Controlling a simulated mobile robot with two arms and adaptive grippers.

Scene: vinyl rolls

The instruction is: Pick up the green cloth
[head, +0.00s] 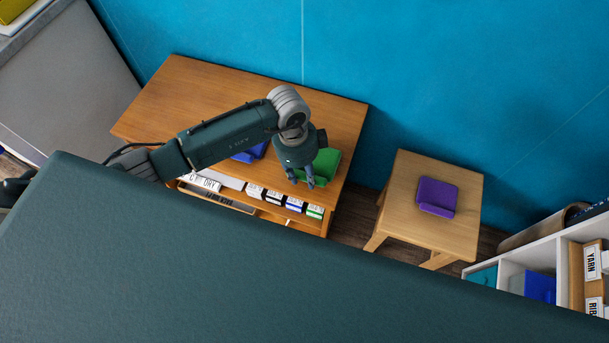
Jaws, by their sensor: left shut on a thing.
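The green cloth (323,165) is a folded bundle on the right part of the wooden cabinet top, near its front edge. My left gripper (303,182) points down at the cloth's left side, with its fingers shut on it. The gripper and wrist hide part of the cloth. I cannot tell whether the cloth is lifted off the top. My right gripper is not in view.
A blue cloth (250,153) lies on the cabinet (205,90), partly behind my left arm. A purple cloth (437,196) sits on a wooden stool (410,173) to the right. A white shelf (513,264) stands at lower right. A blue wall (420,70) is behind.

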